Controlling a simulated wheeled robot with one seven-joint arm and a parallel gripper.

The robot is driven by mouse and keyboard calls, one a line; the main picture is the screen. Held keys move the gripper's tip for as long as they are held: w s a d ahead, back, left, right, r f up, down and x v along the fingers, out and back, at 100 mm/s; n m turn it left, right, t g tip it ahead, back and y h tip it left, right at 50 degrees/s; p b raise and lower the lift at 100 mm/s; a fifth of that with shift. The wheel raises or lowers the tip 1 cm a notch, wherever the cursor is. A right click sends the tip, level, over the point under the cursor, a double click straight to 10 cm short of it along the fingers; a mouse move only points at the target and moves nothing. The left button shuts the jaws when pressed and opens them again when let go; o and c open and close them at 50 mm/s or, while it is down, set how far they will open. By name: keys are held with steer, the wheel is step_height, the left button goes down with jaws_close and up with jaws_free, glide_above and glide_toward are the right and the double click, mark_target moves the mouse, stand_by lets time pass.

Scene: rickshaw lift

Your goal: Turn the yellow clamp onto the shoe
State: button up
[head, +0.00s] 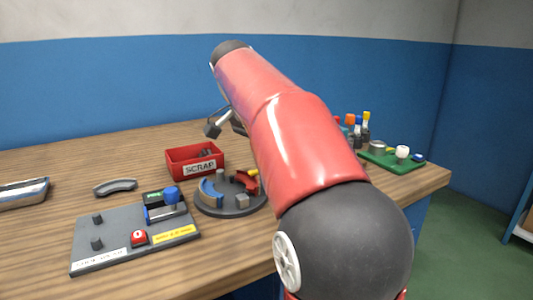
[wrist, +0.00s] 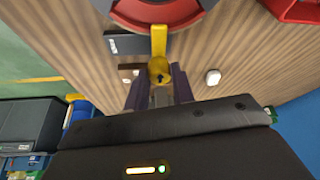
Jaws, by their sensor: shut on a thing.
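The yellow clamp (wrist: 158,66) has a round knob with a dark arrow mark and a flat arm. In the wrist view its arm points up the picture, and the tip overlaps the edge of the red shoe (wrist: 162,12). My gripper (wrist: 158,82) is shut on the knob, with a dark finger on each side. In the head view a bit of the yellow clamp (head: 253,172) shows by the red shoe (head: 246,183) on the round dark fixture (head: 232,211). My arm hides the gripper there. A blue curved shoe (head: 210,193) sits at the fixture's left.
A red SCRAP bin (head: 180,163) stands behind the fixture. A grey panel (head: 115,250) with a red button (head: 139,237) is at front left. A loose grey curved piece (head: 115,187) lies behind it. A green tray (head: 405,165) with parts is at the right. The back left bench is clear.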

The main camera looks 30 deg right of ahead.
steer(key=o, duration=1)
steer(key=v, duration=0.7)
steer(key=shift+a+r, duration=0.2)
steer(key=shift+r, duration=0.15)
steer(key=shift+s, duration=0.1)
